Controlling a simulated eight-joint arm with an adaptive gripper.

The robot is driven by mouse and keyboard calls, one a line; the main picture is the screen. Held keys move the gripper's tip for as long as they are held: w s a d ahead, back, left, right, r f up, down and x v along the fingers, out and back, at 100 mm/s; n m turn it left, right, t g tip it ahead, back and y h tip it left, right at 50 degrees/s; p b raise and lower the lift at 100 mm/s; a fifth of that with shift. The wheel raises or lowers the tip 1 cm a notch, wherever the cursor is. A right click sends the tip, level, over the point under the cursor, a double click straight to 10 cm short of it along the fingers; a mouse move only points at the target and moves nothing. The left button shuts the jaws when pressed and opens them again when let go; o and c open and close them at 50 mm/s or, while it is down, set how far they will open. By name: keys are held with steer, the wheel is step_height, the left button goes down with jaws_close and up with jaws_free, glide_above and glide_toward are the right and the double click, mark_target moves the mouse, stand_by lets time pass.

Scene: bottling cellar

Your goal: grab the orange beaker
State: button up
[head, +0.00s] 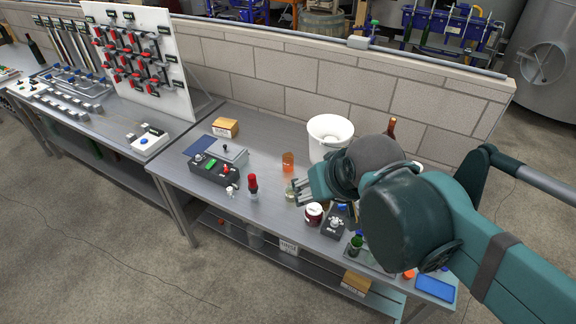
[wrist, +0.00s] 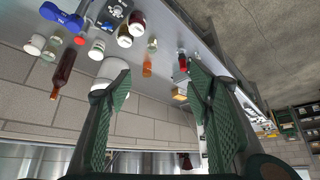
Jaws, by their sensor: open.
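The orange beaker (head: 288,161) stands upright on the grey bench, left of the white bucket (head: 330,135) and behind my gripper. In the wrist view the beaker (wrist: 147,66) appears small, beyond the fingertips and between their lines, nearer the left finger. My gripper (head: 299,190) is above the bench, just in front and slightly right of the beaker in the head view. The wrist view shows its two green-padded fingers (wrist: 160,80) spread wide with nothing between them. They are apart from the beaker.
A dark red bottle (head: 252,187) and a black control box (head: 214,169) stand left of my gripper. A small glass jar (head: 290,193), a red jar (head: 314,214) and a grey device (head: 335,226) crowd below it. A brick wall (head: 270,90) runs behind.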

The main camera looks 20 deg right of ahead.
steer(key=w+r+m+g, duration=0.1)
steer(key=w+r+m, duration=0.1)
steer(key=w, duration=0.6)
steer(key=m+g+b, duration=0.4)
steer(key=m+g, duration=0.2)
steer(key=m, duration=0.9)
glide_above(288, 156)
steer(key=s+a, duration=0.1)
steer(key=s, duration=0.1)
step_height(288, 156, down, 36)
steer(key=shift+s, duration=0.2)
steer(key=shift+r, duration=0.1)
steer(key=shift+f, duration=1.25)
steer(key=shift+f, duration=0.15)
